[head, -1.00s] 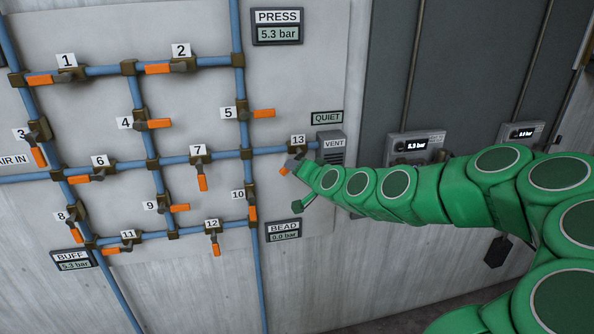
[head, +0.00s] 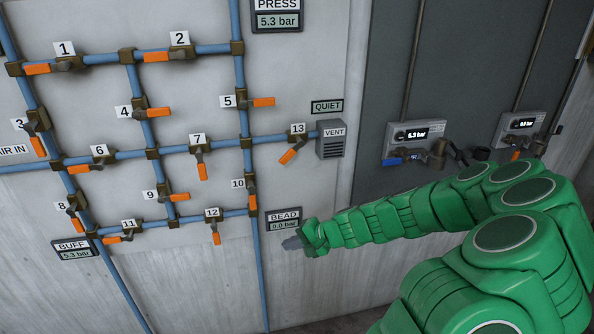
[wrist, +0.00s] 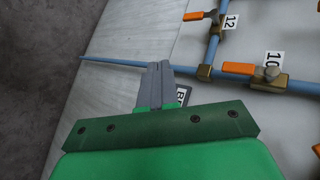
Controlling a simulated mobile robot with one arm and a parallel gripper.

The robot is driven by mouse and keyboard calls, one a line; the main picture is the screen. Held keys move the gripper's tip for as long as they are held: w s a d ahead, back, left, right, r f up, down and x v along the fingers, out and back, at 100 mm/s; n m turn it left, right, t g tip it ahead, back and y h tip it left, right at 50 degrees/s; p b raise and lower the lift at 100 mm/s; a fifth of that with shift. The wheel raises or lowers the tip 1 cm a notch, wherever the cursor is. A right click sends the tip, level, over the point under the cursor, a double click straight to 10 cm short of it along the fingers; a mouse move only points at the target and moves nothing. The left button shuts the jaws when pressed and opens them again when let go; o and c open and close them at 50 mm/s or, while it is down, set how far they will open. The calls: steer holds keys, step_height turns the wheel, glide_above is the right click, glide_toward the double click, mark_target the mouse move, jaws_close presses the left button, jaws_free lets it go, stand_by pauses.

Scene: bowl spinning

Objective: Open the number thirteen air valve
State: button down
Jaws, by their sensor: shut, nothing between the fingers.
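The number thirteen valve (head: 298,140) sits on the blue pipe just left of the VENT box (head: 332,140). Its orange handle (head: 288,156) slants down and to the left, at an angle to the pipe. My gripper (head: 292,243) is well below the valve, beside the BEAD gauge (head: 284,220), and touches no handle. In the wrist view its grey fingers (wrist: 154,86) are together and empty. Valve thirteen does not show in the wrist view.
Several other orange-handled valves line the blue pipe grid, such as valve ten (head: 251,190) and valve twelve (head: 213,225). The PRESS gauge (head: 277,20) reads 5.3 bar, BUFF (head: 73,250) 5.3 and BEAD 0.0. A dark panel with two gauge units stands at right.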

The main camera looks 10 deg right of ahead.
steer(key=s+a+m+y, duration=0.1)
steer(key=s+a+y, duration=0.1)
steer(key=a+y, duration=0.15)
steer(key=m+t+y, duration=0.1)
steer(key=m+t, duration=0.8)
steer(key=t, duration=0.5)
glide_toward(288, 157)
steer(key=w+a, duration=0.1)
steer(key=w, duration=0.5)
steer(key=shift+s+a+r, duration=0.15)
steer(key=shift+a+r, duration=0.45)
steer(key=shift+a, duration=0.2)
